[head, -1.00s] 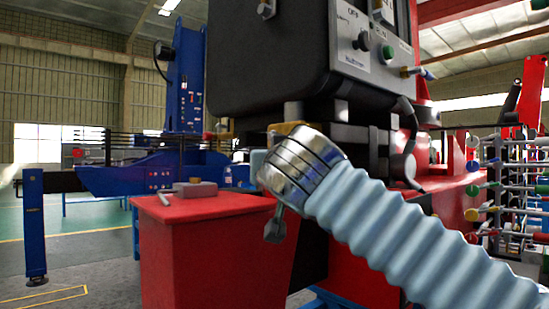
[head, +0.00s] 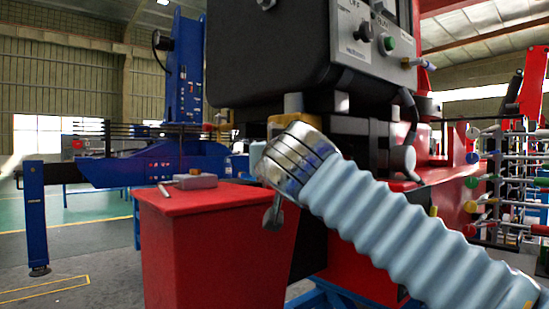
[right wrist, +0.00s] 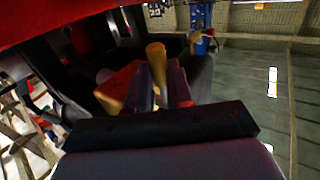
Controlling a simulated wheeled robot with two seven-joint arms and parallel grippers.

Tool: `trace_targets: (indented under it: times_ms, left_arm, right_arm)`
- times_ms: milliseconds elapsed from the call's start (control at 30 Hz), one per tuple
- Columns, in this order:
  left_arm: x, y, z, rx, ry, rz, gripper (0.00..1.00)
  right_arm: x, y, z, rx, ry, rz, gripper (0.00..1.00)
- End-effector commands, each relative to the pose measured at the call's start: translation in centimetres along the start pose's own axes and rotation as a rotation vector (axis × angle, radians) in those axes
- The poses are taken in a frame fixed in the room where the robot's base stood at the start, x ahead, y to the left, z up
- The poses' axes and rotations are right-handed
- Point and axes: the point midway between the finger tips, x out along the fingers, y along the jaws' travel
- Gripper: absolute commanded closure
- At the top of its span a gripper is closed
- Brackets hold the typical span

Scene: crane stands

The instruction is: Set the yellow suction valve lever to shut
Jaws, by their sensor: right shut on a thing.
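The yellow lever (right wrist: 156,62) stands up between the fingers of my right gripper (right wrist: 165,85) in the right wrist view. The gripper is shut on it. In the head view a yellowish part (head: 290,120) shows under the black cabinet, just above my silver right wrist. My wrist and pale blue ribbed sleeve hide the fingers and most of the valve there. My left gripper is in neither current view.
The black control cabinet (head: 270,55) hangs close above my right wrist. A red box (head: 205,240) with a small grey-and-red item (head: 195,181) on top stands to the left. Red machine parts and a rack of coloured knobs (head: 490,185) are on the right. Open floor lies at far left.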

Motion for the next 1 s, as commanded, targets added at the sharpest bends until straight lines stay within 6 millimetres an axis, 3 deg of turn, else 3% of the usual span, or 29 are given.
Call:
trace_targets:
  times_ms: [167, 400, 633, 1000]
  left_arm:
    - [1.0, -0.4, 0.0, -0.001, 0.001, -0.001, 0.57]
    - [5.4, -3.1, -0.4, -0.015, 0.015, -0.014, 0.57]
    - [8.7, -5.6, -1.2, -0.031, 0.035, -0.031, 0.57]
    - [9.3, -5.8, -1.1, -0.031, 0.033, -0.029, 0.57]
  right_arm:
    - [0.1, -0.1, 0.5, 0.012, 0.018, 0.000, 1.00]
    - [0.9, -0.6, 1.4, 0.105, 0.157, 0.000, 1.00]
    - [1.9, -1.3, 1.3, 0.217, 0.326, 0.002, 1.00]
    - [2.3, -1.5, 0.3, 0.276, 0.415, 0.001, 1.00]
